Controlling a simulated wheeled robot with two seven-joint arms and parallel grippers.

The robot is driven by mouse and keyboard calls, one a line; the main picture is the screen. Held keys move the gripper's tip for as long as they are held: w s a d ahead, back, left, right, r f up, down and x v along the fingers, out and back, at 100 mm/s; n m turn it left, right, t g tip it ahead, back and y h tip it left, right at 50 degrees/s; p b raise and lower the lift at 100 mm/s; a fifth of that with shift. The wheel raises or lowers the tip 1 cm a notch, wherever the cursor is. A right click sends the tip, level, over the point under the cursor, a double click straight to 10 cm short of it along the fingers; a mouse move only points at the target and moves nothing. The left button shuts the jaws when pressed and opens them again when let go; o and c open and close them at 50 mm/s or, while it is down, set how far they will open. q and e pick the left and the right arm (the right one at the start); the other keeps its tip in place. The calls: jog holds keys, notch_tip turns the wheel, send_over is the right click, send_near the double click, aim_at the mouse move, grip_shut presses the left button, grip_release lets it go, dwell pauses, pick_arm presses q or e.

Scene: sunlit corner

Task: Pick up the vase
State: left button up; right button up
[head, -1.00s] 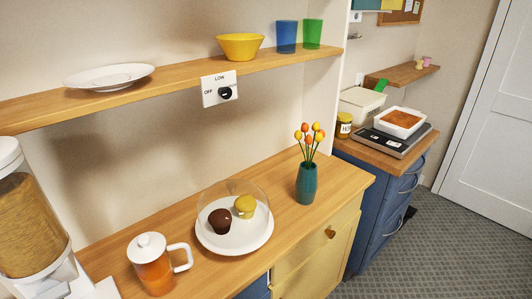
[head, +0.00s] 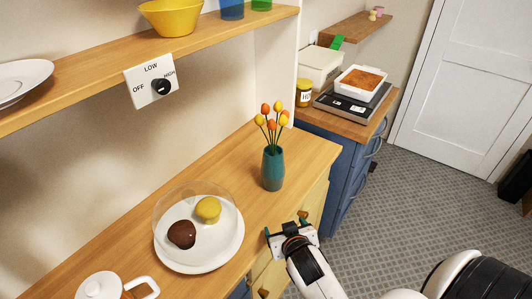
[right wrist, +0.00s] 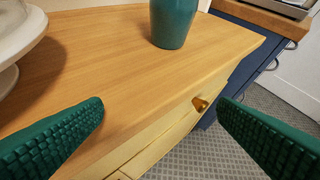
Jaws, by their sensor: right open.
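The teal vase (head: 272,170) stands upright on the wooden counter, with several orange and yellow tulips (head: 273,119) in it. Its lower part also shows at the top of the right wrist view (right wrist: 172,22). My right gripper (head: 286,223) is at the counter's front edge, in front of the vase and apart from it. In the right wrist view its two green fingers (right wrist: 161,108) are wide apart with nothing between them. My left gripper is not in view.
A white cake stand (head: 225,253) with a clear dome and two muffins stands left of the vase. A glass teapot (head: 103,288) is at the front left. A shelf (head: 100,78) runs above the counter. The counter around the vase is clear.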

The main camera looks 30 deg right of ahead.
jog(key=w+d+r+m+t+h, duration=0.1)
jog(key=w+d+r+t+h, duration=0.1)
jog(key=w+r+t, duration=0.15)
jog(key=t, duration=0.3)
send_near(274, 160)
jog(key=w, duration=0.3)
jog(key=shift+m+h, duration=0.4)
jog(key=x, duration=0.2)
jog(key=p+x, duration=0.1)
jog(key=x, duration=0.2)
jog(key=p+x, duration=0.1)
jog(key=x, duration=0.1)
jog(key=shift+w+d+f, duration=0.1)
jog(key=shift+w+d, duration=0.05)
jog(key=shift+d, duration=0.3)
jog(key=x, duration=0.4)
jog(key=shift+w+d+f+p, duration=0.2)
jog(key=shift+d+f+p, duration=0.05)
jog(key=shift+f+p, duration=0.15)
jog(key=shift+s+r, duration=0.1)
jog(key=shift+s, duration=0.05)
jog(key=shift+c, duration=0.9)
jog(key=c, duration=1.5)
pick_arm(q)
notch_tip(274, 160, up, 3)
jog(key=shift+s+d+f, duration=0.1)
pick_arm(e)
jog(key=shift+r, duration=0.2)
grip_shut()
